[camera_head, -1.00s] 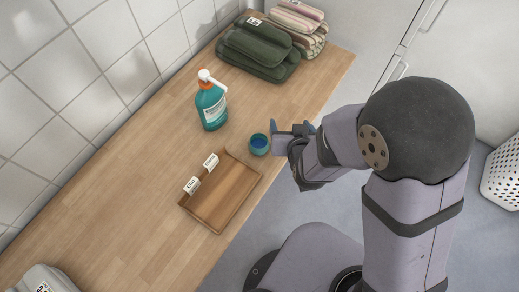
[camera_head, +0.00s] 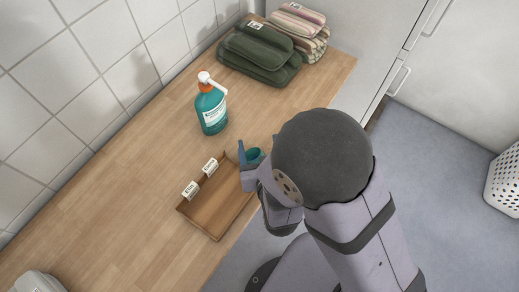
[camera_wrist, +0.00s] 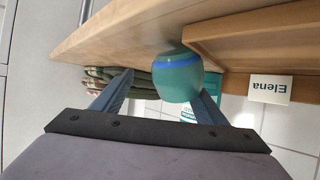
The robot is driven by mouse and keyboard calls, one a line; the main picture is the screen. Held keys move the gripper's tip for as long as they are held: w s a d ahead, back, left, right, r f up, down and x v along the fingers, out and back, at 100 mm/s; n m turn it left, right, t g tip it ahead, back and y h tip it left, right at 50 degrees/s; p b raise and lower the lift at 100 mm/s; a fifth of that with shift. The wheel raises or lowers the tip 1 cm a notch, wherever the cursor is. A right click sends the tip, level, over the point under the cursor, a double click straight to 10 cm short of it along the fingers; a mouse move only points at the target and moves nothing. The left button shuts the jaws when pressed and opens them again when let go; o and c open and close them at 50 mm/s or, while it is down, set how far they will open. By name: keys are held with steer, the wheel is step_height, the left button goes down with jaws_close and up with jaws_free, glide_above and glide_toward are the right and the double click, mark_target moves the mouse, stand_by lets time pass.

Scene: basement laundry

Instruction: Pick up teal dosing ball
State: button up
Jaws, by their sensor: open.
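The teal dosing ball (camera_head: 253,154), with a blue band, stands on the wooden counter beside the tray's far right corner. My gripper partly hides it in the head view. In the wrist view the ball (camera_wrist: 177,80) shows between the two blue fingers, closer to the right finger, and overlaps that finger's tip. My gripper (camera_wrist: 167,86) is open, with a clear gap between the left finger and the ball. I cannot tell whether the right finger touches it. In the head view, my gripper (camera_head: 246,158) is at the counter's front edge.
A wooden tray (camera_head: 212,221) with two name labels lies left of the ball; one label (camera_wrist: 270,88) reads Elena. A teal detergent bottle (camera_head: 211,106) stands behind. Folded green towels (camera_head: 258,55) and striped towels (camera_head: 299,27) lie at the far end.

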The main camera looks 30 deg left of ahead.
mark_target(257, 138)
steer(key=shift+b+x, duration=0.9)
steer(key=shift+b, duration=0.3)
steer(key=shift+x, duration=1.25)
steer(key=shift+c, duration=0.4)
steer(key=c, duration=1)
steer(key=shift+c, duration=0.6)
